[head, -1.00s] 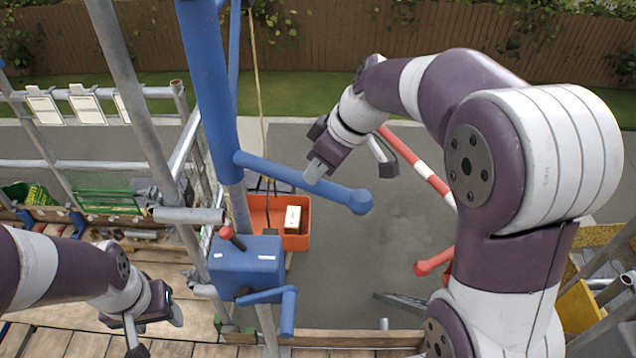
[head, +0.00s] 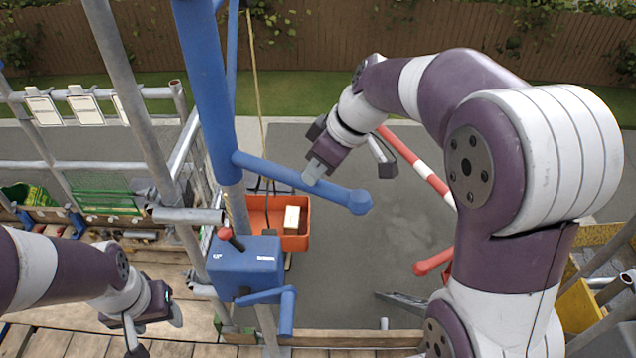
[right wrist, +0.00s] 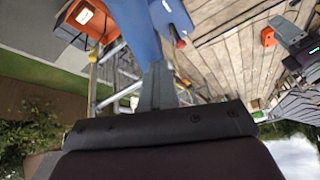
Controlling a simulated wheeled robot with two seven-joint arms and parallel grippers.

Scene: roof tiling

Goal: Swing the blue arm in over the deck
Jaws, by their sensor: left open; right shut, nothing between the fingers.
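The blue arm (head: 205,70) of the hoist rises at the upper centre-left of the head view. A blue side bar (head: 280,175) with a rounded knob sticks out from its lower part to the right. My right gripper (head: 314,171) is shut and empty, its fingertips against or just beside this bar; contact is hard to tell. In the right wrist view the shut fingers (right wrist: 157,88) point at blue parts. The wooden deck (head: 75,342) is at lower left. My left gripper (head: 152,322) is open and empty above the deck.
An orange tub (head: 297,242) with a pale block in it is behind the blue winch box (head: 245,268), beyond the deck edge. A rope (head: 256,80) hangs above it. Grey scaffold poles (head: 135,90) stand close left of the blue arm. A red-white bar (head: 425,170) is at right.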

